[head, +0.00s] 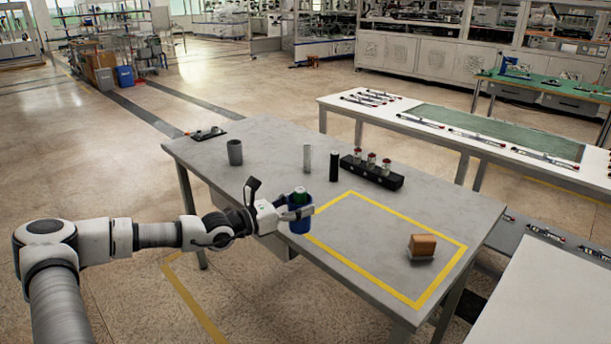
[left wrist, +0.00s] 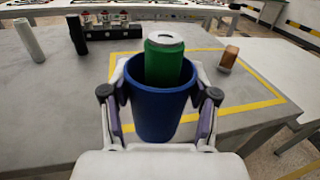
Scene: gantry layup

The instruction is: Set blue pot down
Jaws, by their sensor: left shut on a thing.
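The blue pot (left wrist: 160,112) is upright between the fingers of my left gripper (head: 297,212), which is shut on it. A green can with a grey top (left wrist: 165,62) stands inside the pot. In the head view the blue pot (head: 299,224) shows at the table's near left edge, just left of the yellow-taped rectangle (head: 432,232). I cannot tell whether its base touches the table. My right gripper is not in view.
On the grey table (head: 270,150) stand a grey cup (head: 235,152), a white cylinder (head: 307,157), a black cylinder (head: 334,165) and a black rack with red-topped vials (head: 372,172). A brown-orange block (head: 422,246) sits inside the taped rectangle, otherwise clear.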

